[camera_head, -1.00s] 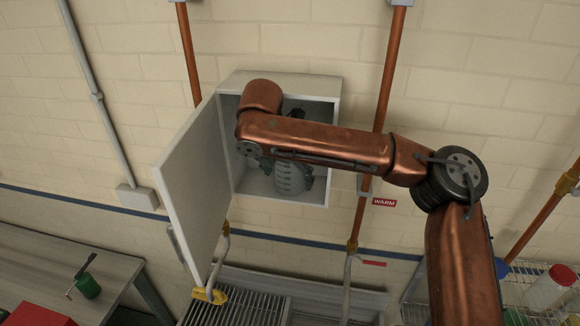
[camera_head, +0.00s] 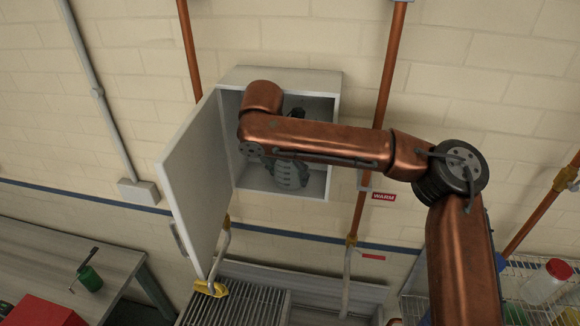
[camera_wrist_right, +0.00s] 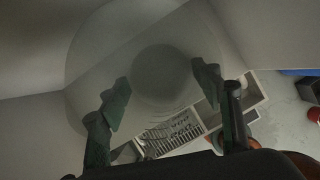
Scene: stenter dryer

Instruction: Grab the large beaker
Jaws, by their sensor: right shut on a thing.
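The large beaker (camera_head: 291,177) is a clear, greyish vessel inside the open wall cabinet, partly hidden behind my right arm. My right gripper (camera_head: 291,165) reaches into the cabinet, and its dark fingers are closed around the beaker. In the right wrist view the beaker (camera_wrist_right: 150,50) is a large see-through round shape between the two dark fingers of the gripper (camera_wrist_right: 163,85), one on each side. I cannot tell whether its base touches the cabinet floor. My left gripper is not in view.
The white cabinet (camera_head: 323,188) has its door (camera_head: 195,180) swung open to the left. Copper pipes (camera_head: 388,70) run on both sides. Below are a slatted grille (camera_head: 235,305) and a yellow-handled valve (camera_head: 210,288). A bench (camera_head: 50,245) stands left, a wire rack (camera_head: 415,307) right.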

